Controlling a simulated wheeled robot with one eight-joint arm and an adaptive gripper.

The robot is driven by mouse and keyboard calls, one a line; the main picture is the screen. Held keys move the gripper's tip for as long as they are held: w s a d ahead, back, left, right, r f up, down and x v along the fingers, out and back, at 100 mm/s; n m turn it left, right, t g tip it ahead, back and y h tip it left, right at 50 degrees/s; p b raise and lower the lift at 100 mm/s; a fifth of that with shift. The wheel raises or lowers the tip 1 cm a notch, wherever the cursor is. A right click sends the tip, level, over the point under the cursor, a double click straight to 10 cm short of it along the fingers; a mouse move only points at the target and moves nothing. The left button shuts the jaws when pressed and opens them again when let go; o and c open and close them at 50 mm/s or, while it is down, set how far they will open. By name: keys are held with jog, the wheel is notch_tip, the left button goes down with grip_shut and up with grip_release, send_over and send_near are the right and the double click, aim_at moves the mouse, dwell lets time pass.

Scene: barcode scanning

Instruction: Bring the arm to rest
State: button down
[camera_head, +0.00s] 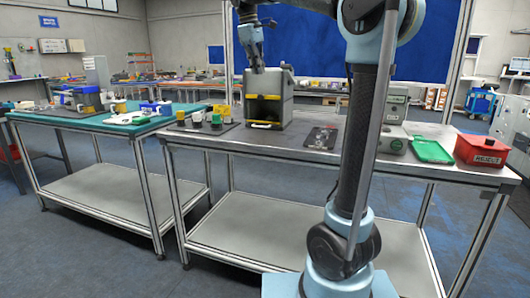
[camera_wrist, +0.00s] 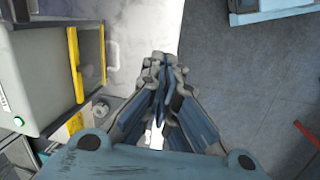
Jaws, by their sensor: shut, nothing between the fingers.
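My gripper (camera_head: 257,68) is raised over the workbench, close to the top of the grey box-shaped station with yellow edges (camera_head: 268,92). In the wrist view my gripper (camera_wrist: 163,68) points away from the camera, its fingers together with nothing between them. In that view the grey station (camera_wrist: 38,75), with yellow strips and a green-lit button, stands to the left of the fingers. I cannot tell from these frames how large the gap to the station is. My arm rises from its base in front of the bench and reaches left over it.
The grey workbench (camera_head: 300,144) holds a dark mat with small cups, a flat dark item (camera_head: 321,138), a green tray (camera_head: 432,151) and a red REJECT bin (camera_head: 480,151). A teal-topped table (camera_head: 98,124) with several items stands left. Open floor (camera_wrist: 240,70) shows in the wrist view.

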jog(key=s+d+f+m+y, duration=0.1)
jog(key=s+d+f+m, duration=0.2)
jog(key=s+d+f, duration=0.5)
jog(key=s+d+f+m, duration=0.3)
jog(key=s+d+f, duration=0.35)
jog(key=f, duration=0.45)
jog(key=s+d+f+m, duration=0.2)
jog(key=s+f, duration=0.3)
jog(key=f, duration=0.3)
jog(key=s+d+f+m, duration=0.2)
jog(key=s+f, duration=0.3)
jog(key=f, duration=0.3)
jog(key=s+d+f+m+t+y, duration=0.1)
jog(key=s+d+f+m, duration=0.1)
jog(key=s+f, duration=0.3)
notch_tip(320, 180, down, 4)
jog(key=shift+d, duration=0.55)
jog(key=shift+w+f, duration=0.2)
jog(key=shift+w, duration=0.25)
